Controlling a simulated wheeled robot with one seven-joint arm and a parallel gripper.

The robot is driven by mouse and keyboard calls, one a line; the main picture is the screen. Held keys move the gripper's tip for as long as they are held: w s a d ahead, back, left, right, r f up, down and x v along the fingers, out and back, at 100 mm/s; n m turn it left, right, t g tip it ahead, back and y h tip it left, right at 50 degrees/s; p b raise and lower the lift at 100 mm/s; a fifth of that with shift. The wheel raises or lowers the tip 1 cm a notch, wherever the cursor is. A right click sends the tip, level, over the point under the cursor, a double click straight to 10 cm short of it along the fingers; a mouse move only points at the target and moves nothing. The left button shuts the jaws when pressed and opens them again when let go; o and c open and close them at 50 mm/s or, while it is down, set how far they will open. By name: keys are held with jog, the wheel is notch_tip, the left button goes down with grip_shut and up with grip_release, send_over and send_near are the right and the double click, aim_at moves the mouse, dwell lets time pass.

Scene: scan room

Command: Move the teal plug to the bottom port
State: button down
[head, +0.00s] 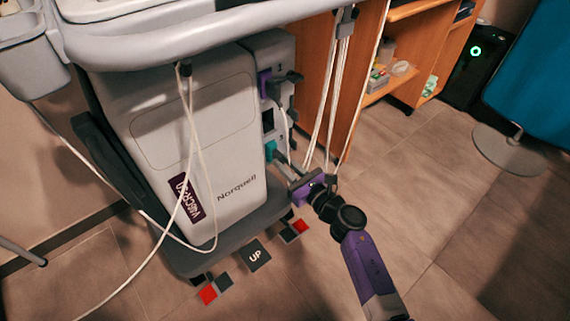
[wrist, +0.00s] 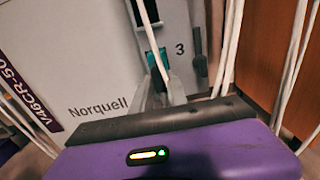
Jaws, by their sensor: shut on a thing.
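The grey side panel of the machine carries a column of ports. The top port (head: 265,84) is purple, and a dark one (head: 267,120) sits below it. The bottom port (head: 271,149) shows teal; in the wrist view this teal patch (wrist: 153,63) is beside a "3". My purple gripper (head: 289,169) is low at the panel, its fingers pointing at the bottom port. In the wrist view my fingertips (wrist: 164,91) are shut on the teal plug at a white cable's lower end. The plug is mostly hidden; I cannot tell whether it is seated.
A dark lever (wrist: 198,58) stands right of the bottom port. White cables (head: 322,100) hang close to my gripper, and another (head: 188,150) crosses the Norquell machine (head: 205,145). A wooden cabinet (head: 360,80) is behind.

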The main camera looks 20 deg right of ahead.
jog(key=shift+w+a, duration=0.15)
jog(key=shift+w, duration=0.4)
dwell(0.9)
jog(key=shift+f, duration=0.15)
dwell(0.4)
jog(key=c, duration=1.2)
grip_release()
jog(key=shift+c, duration=0.2)
jog(key=shift+o, duration=0.4)
jog(key=shift+v, duration=1.6)
jog(key=p+v, duration=0.1)
jog(key=v, duration=0.5)
jog(key=shift+s, duration=0.4)
dwell(0.6)
dwell(0.5)
